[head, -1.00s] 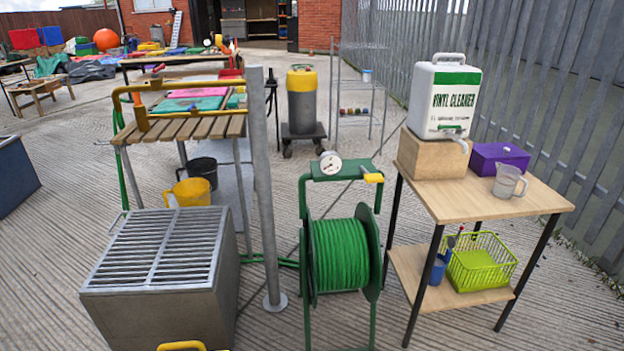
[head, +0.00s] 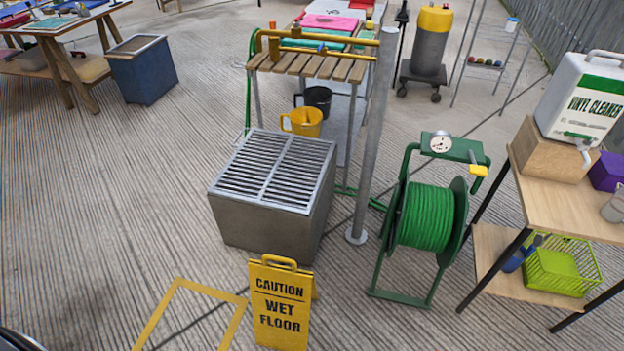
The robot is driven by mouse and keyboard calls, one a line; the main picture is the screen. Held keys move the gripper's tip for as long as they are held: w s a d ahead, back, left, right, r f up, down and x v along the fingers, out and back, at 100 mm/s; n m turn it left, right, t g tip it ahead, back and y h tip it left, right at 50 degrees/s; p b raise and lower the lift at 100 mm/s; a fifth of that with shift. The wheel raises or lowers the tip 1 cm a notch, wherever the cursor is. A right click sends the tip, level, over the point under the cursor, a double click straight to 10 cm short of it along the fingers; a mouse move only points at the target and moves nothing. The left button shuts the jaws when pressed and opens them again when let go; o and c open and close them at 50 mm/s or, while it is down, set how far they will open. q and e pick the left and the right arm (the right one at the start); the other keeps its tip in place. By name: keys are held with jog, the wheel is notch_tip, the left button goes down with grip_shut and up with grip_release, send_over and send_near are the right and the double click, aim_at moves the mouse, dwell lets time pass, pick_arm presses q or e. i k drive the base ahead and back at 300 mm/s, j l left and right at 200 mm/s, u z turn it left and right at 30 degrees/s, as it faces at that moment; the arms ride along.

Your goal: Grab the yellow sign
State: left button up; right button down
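The yellow sign (head: 280,309) stands upright on the concrete at the bottom middle of the head view. It reads "CAUTION WET FLOOR" in black and has a loop handle at its top. A second leg shows behind its right edge, so it stands folded out. Its foot is near the lower picture edge. Neither of my grippers is in view.
A grey box with a slatted grate (head: 271,180) stands just behind the sign. A green hose reel (head: 426,216) and a steel post (head: 374,140) are to its right. A yellow floor outline (head: 190,288) lies left of it. Open concrete (head: 90,210) lies further left.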

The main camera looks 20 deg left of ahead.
aim_at(282, 295)
jog(key=u, duration=0.75)
